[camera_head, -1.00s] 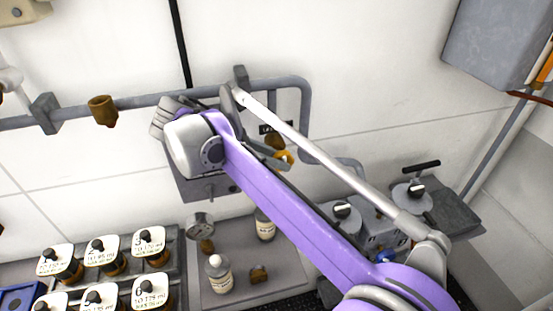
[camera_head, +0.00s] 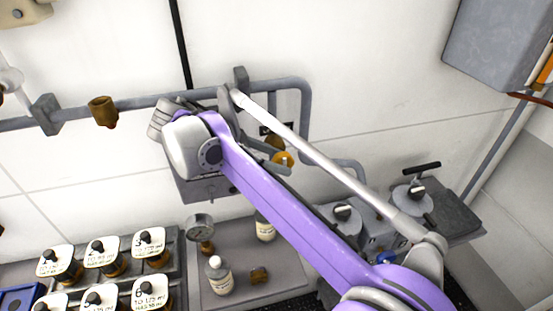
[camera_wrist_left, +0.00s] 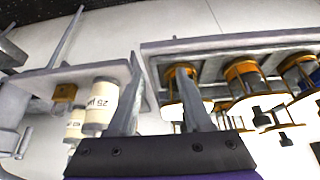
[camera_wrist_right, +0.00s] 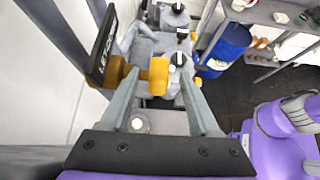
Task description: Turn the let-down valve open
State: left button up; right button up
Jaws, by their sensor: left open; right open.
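The let-down valve has a yellow handle (camera_head: 283,159) on a brass body (camera_head: 273,142), mounted at the wall pipe in the head view. In the right wrist view the yellow handle (camera_wrist_right: 158,76) shows between my right fingertips, beside a black plate (camera_wrist_right: 103,48) with partly readable "LET-DO…" lettering. My right gripper (camera_head: 271,158) is open at the handle; I cannot tell whether a finger touches it. My left gripper (camera_wrist_left: 158,67) is open and empty in its wrist view, in front of the bottle rack; it is outside the head view.
A grey pipe (camera_head: 140,102) runs along the white wall. A grey cabinet (camera_head: 500,42) hangs upper right.

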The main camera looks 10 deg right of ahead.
jog(key=v, duration=0.7)
jog(key=shift+p, duration=0.3)
